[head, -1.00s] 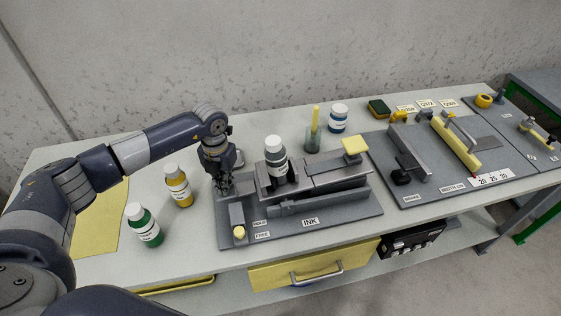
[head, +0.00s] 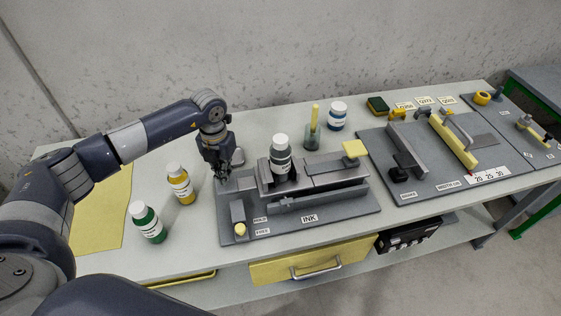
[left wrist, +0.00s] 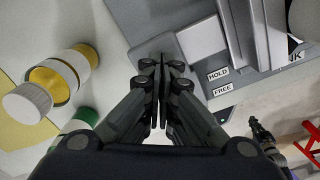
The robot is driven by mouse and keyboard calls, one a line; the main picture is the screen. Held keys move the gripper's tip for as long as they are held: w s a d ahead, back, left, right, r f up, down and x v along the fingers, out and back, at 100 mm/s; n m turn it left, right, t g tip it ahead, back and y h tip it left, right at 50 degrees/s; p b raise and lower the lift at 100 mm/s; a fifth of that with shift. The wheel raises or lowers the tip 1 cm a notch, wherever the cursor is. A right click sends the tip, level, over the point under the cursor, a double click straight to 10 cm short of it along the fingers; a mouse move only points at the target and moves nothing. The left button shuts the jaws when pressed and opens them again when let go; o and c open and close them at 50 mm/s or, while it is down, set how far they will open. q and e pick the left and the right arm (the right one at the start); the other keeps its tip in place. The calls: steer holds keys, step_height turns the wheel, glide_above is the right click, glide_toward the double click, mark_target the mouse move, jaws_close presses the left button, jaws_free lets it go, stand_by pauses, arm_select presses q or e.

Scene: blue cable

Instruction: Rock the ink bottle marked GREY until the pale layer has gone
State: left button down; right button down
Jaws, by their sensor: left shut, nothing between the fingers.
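A dark bottle with a white cap (head: 281,162) stands nearly upright in the grey cradle of the INK fixture (head: 340,208). Its label is too small to read, and I cannot make out any pale layer. My left gripper (head: 222,175) is shut and empty, above the left end of the fixture, left of the bottle and apart from it. In the left wrist view its fingers (left wrist: 161,68) are pressed together over the fixture's grey plate. A lever block with a yellow knob (head: 240,229) sits beside the HOLD and FREE labels (left wrist: 220,80). My right gripper is not in view.
A yellow bottle (head: 180,185) and a green bottle (head: 147,222) stand left of the fixture. A blue bottle (head: 337,117) and a pot with a yellow-handled tool (head: 313,135) stand behind. Another fixture board (head: 440,185) lies to the right.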

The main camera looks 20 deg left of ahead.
mark_target(227, 186)
arm_select(q)
steer(key=shift+f, duration=0.1)
stand_by(0.5)
steer(key=shift+s+f+b, duration=0.1)
steer(key=shift+f+b, duration=2.35)
steer(key=shift+f, duration=0.55)
steer(key=shift+d+r+p, duration=0.1)
steer(key=shift+r+p, duration=1.5)
steer(key=shift+r, duration=0.65)
steer(key=shift+r+p, duration=0.5)
steer(key=shift+r, duration=0.35)
step_height(227, 186, up, 10)
steer(key=p, duration=0.6)
